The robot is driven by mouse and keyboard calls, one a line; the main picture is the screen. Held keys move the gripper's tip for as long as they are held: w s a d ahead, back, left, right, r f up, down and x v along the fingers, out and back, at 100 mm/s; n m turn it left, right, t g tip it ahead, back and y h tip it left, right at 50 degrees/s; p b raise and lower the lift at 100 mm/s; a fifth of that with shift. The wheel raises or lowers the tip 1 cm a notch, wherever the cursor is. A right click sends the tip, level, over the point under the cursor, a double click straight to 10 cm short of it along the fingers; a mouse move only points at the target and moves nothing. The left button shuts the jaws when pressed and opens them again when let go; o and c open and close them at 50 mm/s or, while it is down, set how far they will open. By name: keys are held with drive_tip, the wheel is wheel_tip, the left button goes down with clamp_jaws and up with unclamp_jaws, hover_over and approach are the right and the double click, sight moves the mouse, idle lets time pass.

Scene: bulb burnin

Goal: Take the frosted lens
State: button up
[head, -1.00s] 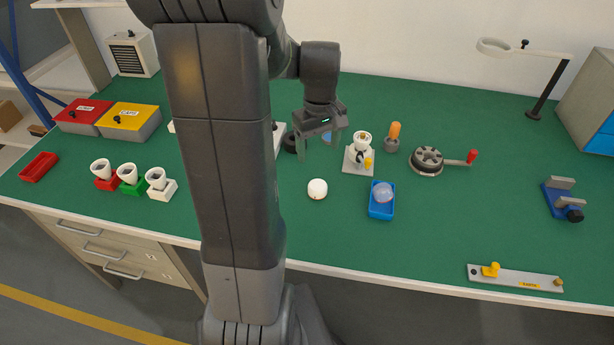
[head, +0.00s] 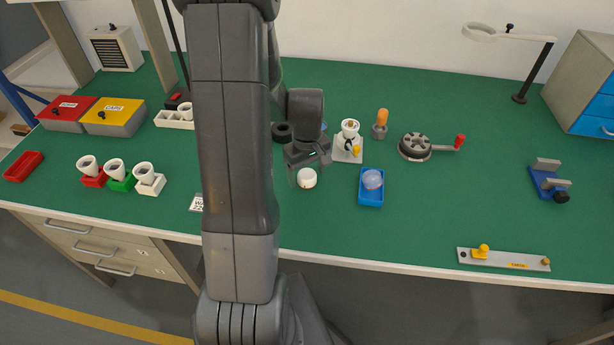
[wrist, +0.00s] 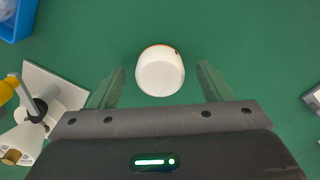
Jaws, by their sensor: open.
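A white, rounded, cap-like piece (head: 307,178) stands on the green bench top and looks like the frosted lens. In the wrist view this white piece (wrist: 160,72) shows a smooth pale top, an orange edge and a small dark spot on its far side. My gripper (head: 309,172) is open just above it. In the wrist view the two fingers of my gripper (wrist: 160,84) stand on either side of the piece, with a gap at each side. A clear, pinkish dome (head: 373,179) lies in a blue tray (head: 370,201) to the right.
A white socket stand (head: 347,154) with a yellow knob is close behind on the right. An orange-topped piece (head: 381,120) and a round crank fixture (head: 415,147) stand farther right. Three white cups on coloured blocks (head: 119,181) are at left.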

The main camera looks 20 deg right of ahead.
drive_tip(key=c, duration=1)
wheel_tip(320, 180, up, 9)
wheel_tip(320, 180, up, 6)
drive_tip(key=p, duration=0.4)
hover_over(307, 174)
drive_tip(key=shift+f, duration=0.2)
